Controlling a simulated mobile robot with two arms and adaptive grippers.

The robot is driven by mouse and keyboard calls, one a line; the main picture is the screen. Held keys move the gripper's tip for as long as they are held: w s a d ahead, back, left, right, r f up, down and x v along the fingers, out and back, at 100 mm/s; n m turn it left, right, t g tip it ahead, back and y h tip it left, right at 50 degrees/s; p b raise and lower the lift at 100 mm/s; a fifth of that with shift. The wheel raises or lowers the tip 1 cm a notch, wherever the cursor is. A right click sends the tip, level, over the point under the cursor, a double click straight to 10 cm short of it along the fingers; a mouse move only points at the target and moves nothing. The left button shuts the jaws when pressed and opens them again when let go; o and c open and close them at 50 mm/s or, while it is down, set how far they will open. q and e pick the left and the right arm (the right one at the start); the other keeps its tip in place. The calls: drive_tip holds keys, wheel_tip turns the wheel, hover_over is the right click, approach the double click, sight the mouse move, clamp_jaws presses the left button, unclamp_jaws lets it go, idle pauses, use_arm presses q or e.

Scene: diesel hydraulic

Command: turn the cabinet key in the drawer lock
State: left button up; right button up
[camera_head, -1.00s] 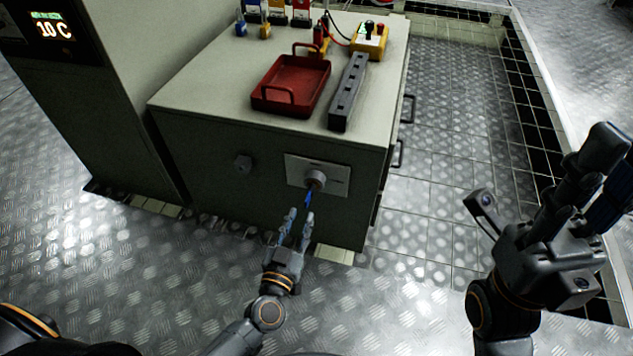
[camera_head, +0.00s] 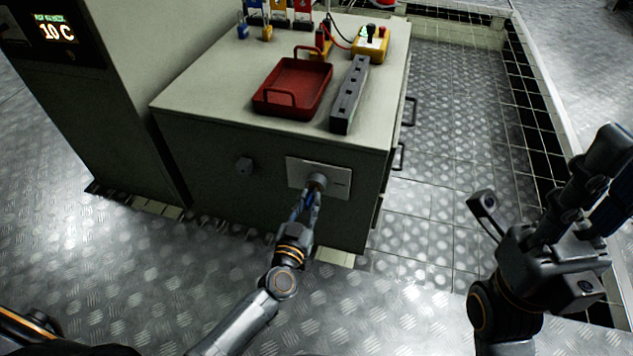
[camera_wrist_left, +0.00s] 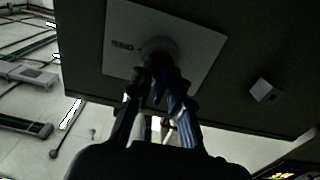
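The drawer lock (camera_head: 318,181) is a round grey cylinder on a pale plate (camera_head: 335,178) on the cabinet's dark front. The blue cabinet key hangs from it in the earlier picture; now my left fingers mostly cover it. My left gripper (camera_head: 308,202) is right at the lock, its fingers on either side of the key's place. In the left wrist view the fingertips (camera_wrist_left: 163,85) reach up to the lock (camera_wrist_left: 158,50); whether they press on the key is too dark to tell. My right gripper (camera_head: 540,190) is open and empty at the right, away from the cabinet.
On the cabinet top (camera_head: 205,88) are a red tray (camera_head: 293,86), a grey slotted bar (camera_head: 349,95), a yellow control box (camera_head: 371,43) and several padlocks. Drawer handles stick out on the right side. The metal floor in front is clear.

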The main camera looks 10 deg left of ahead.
use_arm(q)
clamp_jaws()
drive_tip(key=n, duration=0.3)
drive_tip(key=shift+n, duration=0.4)
drive_tip(key=n, duration=0.5)
drive_tip(key=shift+n, duration=0.4)
drive_tip(key=n, duration=0.8)
drive_tip(key=shift+n, duration=0.4)
drive_tip(key=shift+o, duration=1.1)
unclamp_jaws()
drive_tip(key=shift+n, duration=0.4)
drive_tip(key=o, duration=0.5)
drive_tip(key=shift+c, duration=0.2)
